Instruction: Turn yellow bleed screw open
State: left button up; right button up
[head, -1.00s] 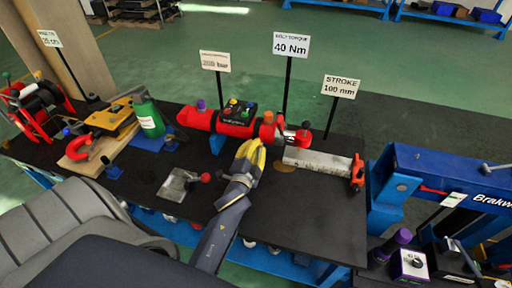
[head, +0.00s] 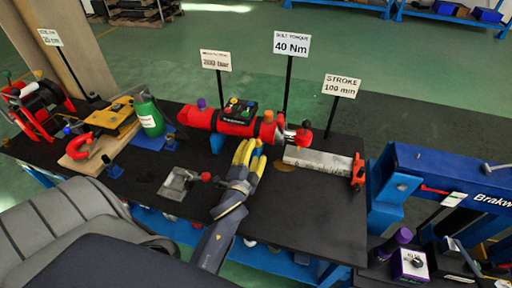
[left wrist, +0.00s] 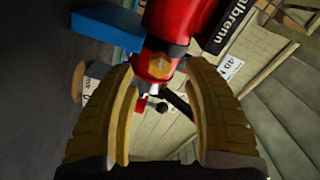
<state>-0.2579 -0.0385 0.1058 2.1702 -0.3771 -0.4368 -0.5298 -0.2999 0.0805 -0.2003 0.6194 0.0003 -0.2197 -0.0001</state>
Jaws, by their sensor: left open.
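A red cylinder (head: 205,119) lies on the black bench and carries a black block (head: 239,110) with several small coloured knobs. An orange knob (head: 268,117) stands near the cylinder's right end. I cannot tell for sure which piece is the yellow bleed screw. My left gripper (head: 250,147), with yellow fingers, is open and empty just in front of the cylinder. In the left wrist view an amber cap (left wrist: 160,67) on the red cylinder (left wrist: 180,22) shows between and beyond the open fingers (left wrist: 163,95), apart from them. My right gripper is not in view.
A metal bar with a red end (head: 318,161) lies to the right. A small metal plate with a red knob (head: 178,183) lies left of my gripper. A green bottle (head: 150,119) and sign posts stand around. The bench's right front is clear.

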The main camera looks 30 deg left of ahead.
pick_arm(q)
jog(key=v, duration=0.9)
dwell(0.3)
